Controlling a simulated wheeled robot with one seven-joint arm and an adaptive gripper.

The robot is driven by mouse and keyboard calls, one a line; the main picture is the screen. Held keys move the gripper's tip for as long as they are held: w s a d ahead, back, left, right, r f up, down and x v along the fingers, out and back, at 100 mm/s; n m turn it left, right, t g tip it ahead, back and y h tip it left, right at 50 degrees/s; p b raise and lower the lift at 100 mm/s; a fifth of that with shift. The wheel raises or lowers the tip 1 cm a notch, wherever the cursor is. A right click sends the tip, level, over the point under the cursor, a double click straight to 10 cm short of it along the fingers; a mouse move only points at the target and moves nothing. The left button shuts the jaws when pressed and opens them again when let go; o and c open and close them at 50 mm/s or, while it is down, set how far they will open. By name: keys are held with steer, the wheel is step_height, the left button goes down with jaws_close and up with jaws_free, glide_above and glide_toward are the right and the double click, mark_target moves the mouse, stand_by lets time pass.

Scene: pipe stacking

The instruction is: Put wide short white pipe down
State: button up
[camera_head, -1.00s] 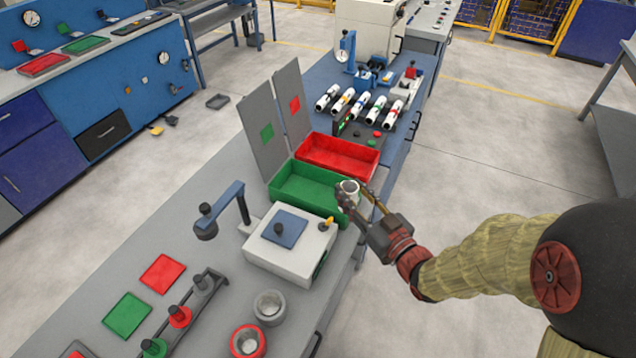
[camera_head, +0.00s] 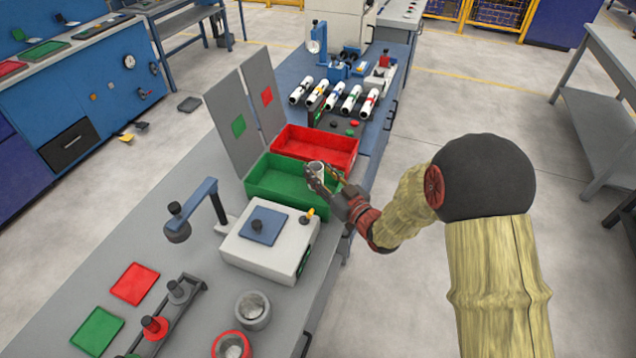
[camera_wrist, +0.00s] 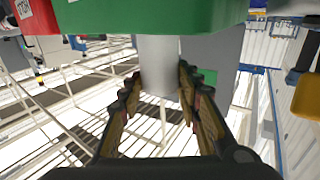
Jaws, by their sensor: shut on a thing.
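The wide short white pipe (camera_head: 316,172) is upright between the fingers of my gripper (camera_head: 322,182). In the wrist view the pipe (camera_wrist: 158,62) is a pale cylinder, and my gripper (camera_wrist: 160,95) is shut on it with a finger on each side. In the wrist view the green bin wall (camera_wrist: 150,14) hides the pipe's far end.
A red bin (camera_head: 330,148) stands behind the green one. Two grey upright panels (camera_head: 232,125) flank the bins on the left. A white box device (camera_head: 268,242) stands in front. Several white pipes (camera_head: 318,92) lie in a rack farther back.

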steer(key=shift+w+f, duration=0.2)
steer(key=shift+f, duration=0.05)
step_height(320, 180, down, 3)
steer(key=shift+w+f+b, duration=0.1)
steer(key=shift+f+b, duration=0.05)
steer(key=shift+b, duration=0.95)
